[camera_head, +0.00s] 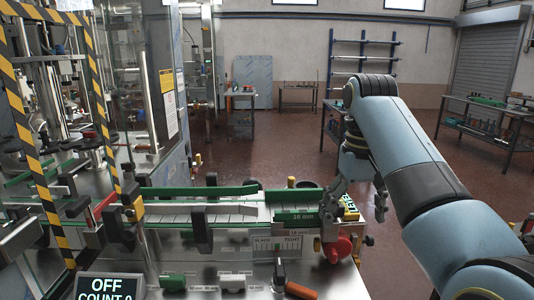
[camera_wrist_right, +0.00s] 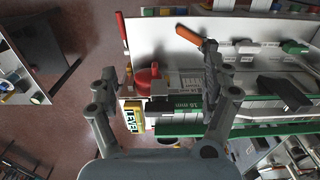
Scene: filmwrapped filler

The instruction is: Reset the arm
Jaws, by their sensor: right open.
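My right arm (camera_head: 410,170) comes in from the right in the head view, blue-grey with dark joints, and bends down to the machine's right end. My right gripper (camera_head: 355,214) hangs there with its fingers spread. In the wrist view my right gripper (camera_wrist_right: 158,68) is open and nothing is between its fingertips. A red knob (camera_head: 338,250) sits below the fingers in the head view, and the red knob (camera_wrist_right: 146,77) shows between the fingers in the wrist view. I cannot tell whether a finger touches it. My left gripper is not in view.
A yellow level (camera_head: 348,207) is close beside the fingers. Green conveyor guides (camera_head: 195,191) run left from there. A SLACK/TIGHT plate (camera_head: 278,245) with a lever and an orange handle (camera_head: 301,290) is in front. A striped frame (camera_head: 20,120) stands left. Open floor (camera_head: 285,150) lies behind.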

